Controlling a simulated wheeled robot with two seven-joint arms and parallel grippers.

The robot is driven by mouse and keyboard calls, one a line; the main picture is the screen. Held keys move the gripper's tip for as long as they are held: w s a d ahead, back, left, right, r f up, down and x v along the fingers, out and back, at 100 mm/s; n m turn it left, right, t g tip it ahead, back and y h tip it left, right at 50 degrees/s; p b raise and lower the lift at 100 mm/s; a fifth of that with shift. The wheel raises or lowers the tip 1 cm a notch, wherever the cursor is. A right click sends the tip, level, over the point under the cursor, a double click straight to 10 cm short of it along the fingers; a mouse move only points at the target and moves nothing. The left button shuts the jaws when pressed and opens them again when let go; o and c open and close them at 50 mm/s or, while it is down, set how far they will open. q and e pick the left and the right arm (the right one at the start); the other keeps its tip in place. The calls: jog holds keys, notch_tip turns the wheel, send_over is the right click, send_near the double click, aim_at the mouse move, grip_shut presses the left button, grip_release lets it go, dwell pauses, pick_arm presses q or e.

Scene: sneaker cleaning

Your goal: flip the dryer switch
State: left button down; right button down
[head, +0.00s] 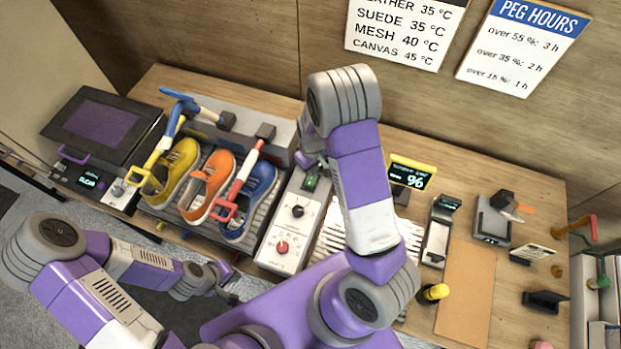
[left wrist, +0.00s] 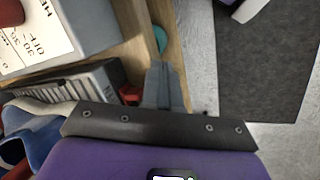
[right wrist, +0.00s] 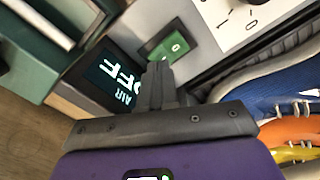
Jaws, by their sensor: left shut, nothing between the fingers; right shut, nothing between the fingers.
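The dryer switch, a small green rocker (right wrist: 168,45), is on the light dryer panel (right wrist: 205,25); it also shows in the head view (head: 311,182). Beside it in the right wrist view a dark display (right wrist: 105,75) reads "AIR OFF". My right gripper (right wrist: 158,70) is shut and empty, its fingertips right at the switch's near edge. I cannot tell whether they touch. In the head view my right arm hides much of that area. My left gripper (left wrist: 163,70) is shut and empty, low near the table's front edge.
The panel also carries a black knob (head: 298,211) and a red knob (head: 282,248). Yellow (head: 176,165), orange (head: 208,185) and blue (head: 255,200) sneakers sit on the rack to the left, with brush-like tools over them. A brown mat (head: 468,290) lies clear at right.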

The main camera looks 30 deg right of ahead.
jog(key=shift+f+b, duration=0.85)
jog(key=shift+f, duration=0.2)
dwell(0.4)
jog(key=shift+r+p, duration=2.75)
jog(key=shift+r, duration=0.85)
